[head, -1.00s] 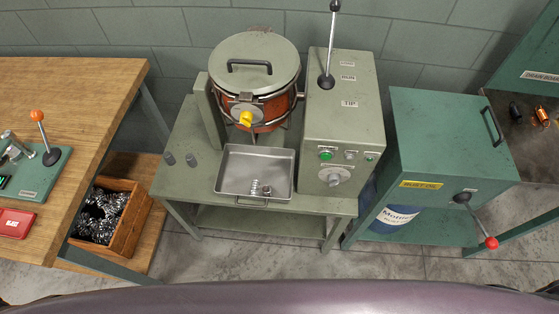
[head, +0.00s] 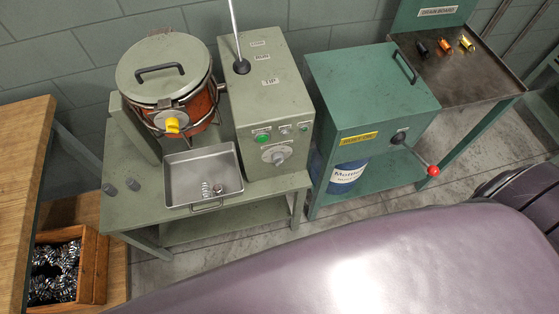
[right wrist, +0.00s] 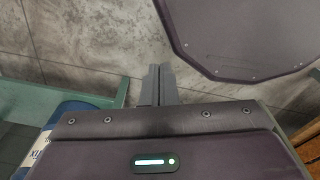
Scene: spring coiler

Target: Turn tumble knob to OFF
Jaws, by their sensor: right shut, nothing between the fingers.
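The tumble machine's grey-green control box (head: 265,95) stands in the middle of the head view. Its front panel carries a grey round knob (head: 277,155), below a green button (head: 263,138) and smaller controls. The knob's pointer setting is too small to read. A lever rises from the box top beside RUN and TIP labels. Left of the box is a lidded orange drum (head: 165,85) with a yellow part (head: 174,125). My right gripper (right wrist: 159,72) shows in the right wrist view, shut and empty above the floor, touching nothing. My left gripper is not in view.
A metal tray (head: 203,174) with small springs sits before the drum. A green rust-oil cabinet (head: 370,85) with a red-knobbed lever (head: 433,170) stands to the right, a drain board (head: 455,75) beyond it. A wooden crate (head: 92,268) is at lower left.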

